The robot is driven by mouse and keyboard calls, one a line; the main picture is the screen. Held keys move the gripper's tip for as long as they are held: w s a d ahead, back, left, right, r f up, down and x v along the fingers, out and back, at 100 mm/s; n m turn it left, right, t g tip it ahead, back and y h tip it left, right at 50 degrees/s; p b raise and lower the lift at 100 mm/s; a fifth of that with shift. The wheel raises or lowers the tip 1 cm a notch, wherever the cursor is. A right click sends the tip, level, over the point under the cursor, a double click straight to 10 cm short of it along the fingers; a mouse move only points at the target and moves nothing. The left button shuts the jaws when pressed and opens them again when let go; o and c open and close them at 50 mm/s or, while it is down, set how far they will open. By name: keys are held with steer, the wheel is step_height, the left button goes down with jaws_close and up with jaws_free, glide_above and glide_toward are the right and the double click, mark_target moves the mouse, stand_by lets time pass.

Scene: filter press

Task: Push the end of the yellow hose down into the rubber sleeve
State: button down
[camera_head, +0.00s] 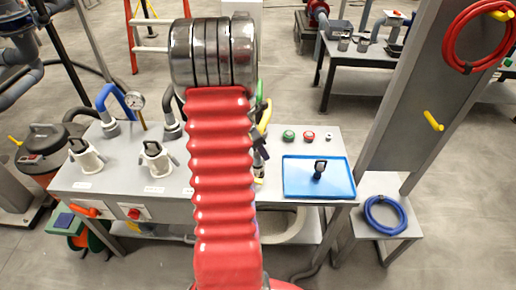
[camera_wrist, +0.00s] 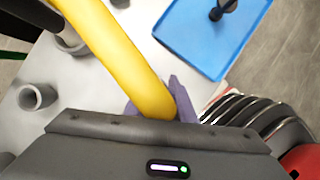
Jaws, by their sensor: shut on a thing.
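The yellow hose (camera_wrist: 120,52) runs from the upper left of the wrist view down to my gripper (camera_wrist: 160,100), whose purple fingers are shut around it. Grey open-topped sockets (camera_wrist: 37,97) stand on the bench in the wrist view. I cannot tell which holder is the rubber sleeve, or whether the hose touches one.
A blue tray (camera_head: 298,190) with a small black object lies at the bench's right. White clamped holders (camera_head: 157,160) and blue (camera_head: 112,100) and grey hoses stand on the left. A grey post with a red hose coil (camera_head: 455,45) rises at the right.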

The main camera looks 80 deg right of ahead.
steer(key=shift+f, duration=1.1)
stand_by(0.3)
steer(key=c, duration=1.4)
jaws_free()
steer(key=shift+r, duration=0.1)
steer(key=shift+w+r, duration=0.1)
steer(key=shift+r, duration=0.1)
steer(key=v, duration=1.3)
steer(key=shift+a, duration=0.25)
steer(key=shift+w+r, duration=0.1)
